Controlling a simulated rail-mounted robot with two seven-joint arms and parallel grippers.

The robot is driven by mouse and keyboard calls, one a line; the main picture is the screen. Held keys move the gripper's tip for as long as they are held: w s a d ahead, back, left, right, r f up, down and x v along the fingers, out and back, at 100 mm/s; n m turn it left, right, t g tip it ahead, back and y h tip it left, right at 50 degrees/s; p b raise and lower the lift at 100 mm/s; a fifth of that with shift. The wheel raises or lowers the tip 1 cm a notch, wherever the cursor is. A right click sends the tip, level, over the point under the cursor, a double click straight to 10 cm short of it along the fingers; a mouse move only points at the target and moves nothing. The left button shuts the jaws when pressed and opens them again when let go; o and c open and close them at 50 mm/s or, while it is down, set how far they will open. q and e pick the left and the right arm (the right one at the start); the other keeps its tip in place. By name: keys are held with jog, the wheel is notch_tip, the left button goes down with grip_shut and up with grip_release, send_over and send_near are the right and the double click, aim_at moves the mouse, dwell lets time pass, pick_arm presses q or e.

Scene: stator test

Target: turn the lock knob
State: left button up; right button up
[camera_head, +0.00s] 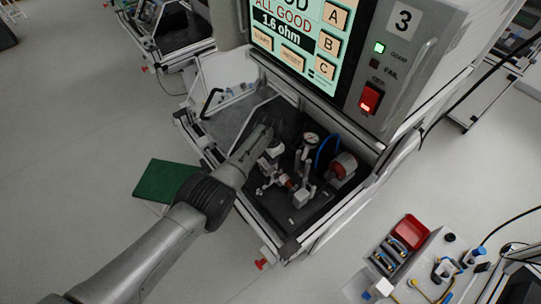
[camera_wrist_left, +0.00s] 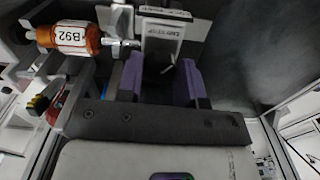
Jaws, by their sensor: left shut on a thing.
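My left gripper (camera_head: 266,136) reaches down into the dark bay of the test station. In the left wrist view its two purple fingers (camera_wrist_left: 160,80) stand either side of a pale block with a small label (camera_wrist_left: 162,45), which I take to be the lock knob; the gripper is shut on it. In the head view the gripper and arm hide the knob. An orange stator with a white label B92 (camera_wrist_left: 70,38) lies left of the fingers, on a metal shaft. My right gripper is not in view.
The station's screen (camera_head: 290,35) reads ALL GOOD and 1.6 ohm, and the GOOD light (camera_head: 380,48) is green. A gauge (camera_head: 311,139) and a red-and-grey part (camera_head: 343,166) stand right of my gripper.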

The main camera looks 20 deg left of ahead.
pick_arm(q)
jog(key=shift+m, duration=0.6)
jog(key=o, duration=0.9)
jog(key=shift+r, duration=0.35)
notch_tip(320, 180, up, 6)
jog(key=p, duration=0.3)
jog(key=shift+r+p, duration=0.45)
jog(key=shift+r, duration=3.1)
